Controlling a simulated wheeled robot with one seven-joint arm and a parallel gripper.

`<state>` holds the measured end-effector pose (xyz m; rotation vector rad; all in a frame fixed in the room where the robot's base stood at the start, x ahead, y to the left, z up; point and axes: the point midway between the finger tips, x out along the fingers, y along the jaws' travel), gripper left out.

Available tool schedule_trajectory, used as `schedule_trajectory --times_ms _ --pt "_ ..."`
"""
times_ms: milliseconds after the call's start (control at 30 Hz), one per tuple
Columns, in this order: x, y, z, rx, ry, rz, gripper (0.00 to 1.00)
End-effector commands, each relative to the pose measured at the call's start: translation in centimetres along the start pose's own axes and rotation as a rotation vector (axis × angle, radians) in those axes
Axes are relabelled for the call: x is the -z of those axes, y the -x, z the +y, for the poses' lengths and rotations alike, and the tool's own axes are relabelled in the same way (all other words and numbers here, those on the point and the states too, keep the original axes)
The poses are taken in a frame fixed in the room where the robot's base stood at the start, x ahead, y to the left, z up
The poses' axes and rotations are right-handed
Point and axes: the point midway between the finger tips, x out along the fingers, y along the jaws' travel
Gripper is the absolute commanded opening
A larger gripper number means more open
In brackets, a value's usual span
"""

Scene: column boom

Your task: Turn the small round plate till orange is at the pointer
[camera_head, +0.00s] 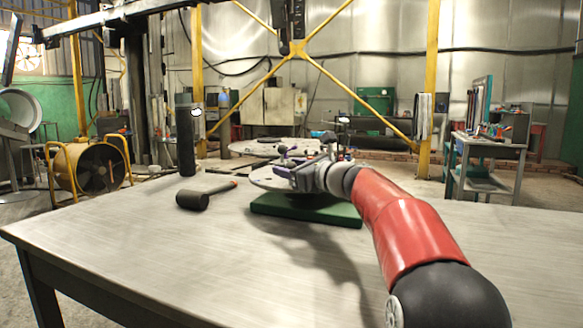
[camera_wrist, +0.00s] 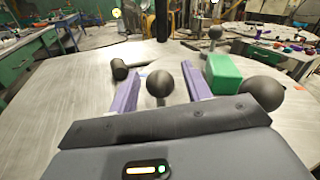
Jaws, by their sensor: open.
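The small round plate (camera_head: 268,179) is pale grey and sits above a green base (camera_head: 305,210) on the table; my arm and gripper hide much of it in the head view. My gripper (camera_head: 288,166) is over the plate. In the wrist view my gripper (camera_wrist: 160,72) is open, its two purple fingers apart, with a dark round knob (camera_wrist: 160,86) showing between them. I cannot tell whether they touch it. A bright green block (camera_wrist: 222,74) and another dark ball (camera_wrist: 262,90) show to the right.
A mallet (camera_head: 195,200) lies on the table (camera_head: 130,235) left of the plate. A tall black cylinder (camera_head: 185,140) stands at the table's back left. A larger round plate (camera_head: 255,148) is behind. The table's front left is clear.

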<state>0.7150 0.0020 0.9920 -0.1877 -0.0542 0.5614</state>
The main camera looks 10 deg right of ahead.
Motion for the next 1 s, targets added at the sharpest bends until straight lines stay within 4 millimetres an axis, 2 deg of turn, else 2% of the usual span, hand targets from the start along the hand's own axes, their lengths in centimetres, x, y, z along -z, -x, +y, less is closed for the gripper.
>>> schedule_trajectory --times_ms 133,500,767,1000 --pt "0.0 0.0 0.0 0.000 0.000 0.000 0.46" --pt "0.0 0.0 0.0 0.000 0.000 0.000 0.00" --pt "0.0 -0.1 0.1 0.008 0.000 0.002 0.00" --pt "0.0 -1.2 0.8 0.089 0.001 0.016 0.00"
